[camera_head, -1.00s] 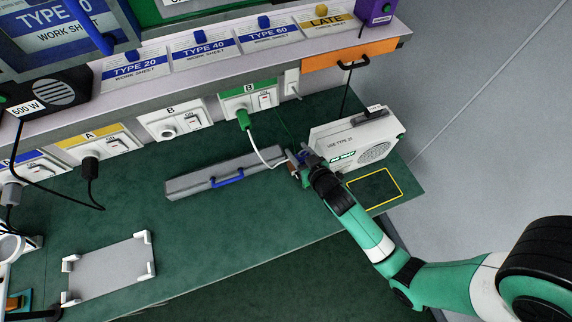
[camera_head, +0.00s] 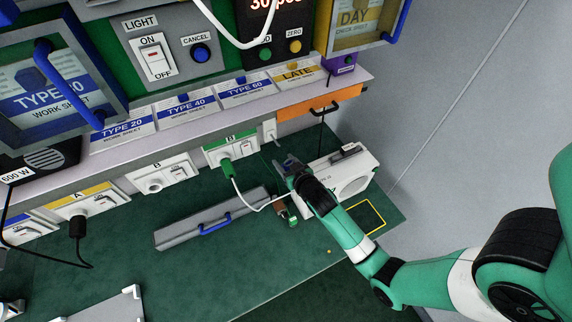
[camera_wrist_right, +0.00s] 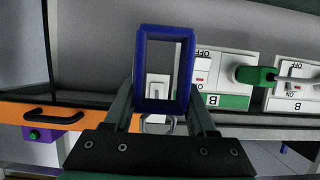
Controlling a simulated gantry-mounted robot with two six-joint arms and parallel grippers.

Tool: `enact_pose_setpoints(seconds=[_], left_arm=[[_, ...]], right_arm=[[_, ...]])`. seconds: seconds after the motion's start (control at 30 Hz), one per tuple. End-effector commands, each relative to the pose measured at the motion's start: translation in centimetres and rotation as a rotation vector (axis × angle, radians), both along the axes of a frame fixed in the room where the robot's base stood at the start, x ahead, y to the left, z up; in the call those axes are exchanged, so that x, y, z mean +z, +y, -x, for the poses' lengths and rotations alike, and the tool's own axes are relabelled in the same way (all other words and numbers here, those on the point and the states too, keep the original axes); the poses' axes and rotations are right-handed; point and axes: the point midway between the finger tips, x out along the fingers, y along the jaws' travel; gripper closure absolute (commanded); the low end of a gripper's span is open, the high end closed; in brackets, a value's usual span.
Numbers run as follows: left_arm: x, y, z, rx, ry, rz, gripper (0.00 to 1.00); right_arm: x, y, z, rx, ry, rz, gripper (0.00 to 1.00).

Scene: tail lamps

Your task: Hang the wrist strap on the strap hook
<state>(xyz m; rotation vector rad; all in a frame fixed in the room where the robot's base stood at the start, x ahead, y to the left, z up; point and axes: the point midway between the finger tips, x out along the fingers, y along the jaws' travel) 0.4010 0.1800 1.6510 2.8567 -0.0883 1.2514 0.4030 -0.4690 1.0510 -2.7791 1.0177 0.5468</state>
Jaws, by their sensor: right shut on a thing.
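The wrist strap is a blue rectangular loop (camera_wrist_right: 141,72) with a metal ring at its lower edge in the right wrist view. My right gripper (camera_wrist_right: 160,112) is shut on it, a finger at each side. In the head view the gripper (camera_head: 287,167) is raised at the back right of the bench, with the dark blue strap (camera_head: 283,160) small at its tips. The strap hook on its white plate (camera_wrist_right: 158,86) shows through the loop. The plate (camera_head: 270,130) is on the back wall right of the green socket. The loop appears apart from the hook. My left gripper is not seen.
A white box-shaped device (camera_head: 352,180) stands close to the right gripper. A green plug (camera_head: 226,167) with a white cable sits in a socket. A grey bar with a blue handle (camera_head: 214,224) lies on the bench.

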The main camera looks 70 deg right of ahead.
Motion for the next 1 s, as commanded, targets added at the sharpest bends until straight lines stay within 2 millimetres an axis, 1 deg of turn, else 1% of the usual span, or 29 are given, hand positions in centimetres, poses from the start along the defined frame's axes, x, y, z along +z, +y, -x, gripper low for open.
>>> enact_pose_setpoints(seconds=[0.2,0.4,1.0], left_arm=[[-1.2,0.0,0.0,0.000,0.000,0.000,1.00],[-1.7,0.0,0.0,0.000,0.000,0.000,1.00],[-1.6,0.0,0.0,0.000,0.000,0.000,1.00]], right_arm=[[-0.2,-1.7,-2.0,0.000,-0.002,0.001,1.00],[-0.1,-2.7,-3.2,-0.001,-0.002,-0.001,1.00],[0.0,-2.9,-3.5,0.001,-0.001,-0.001,1.00]])
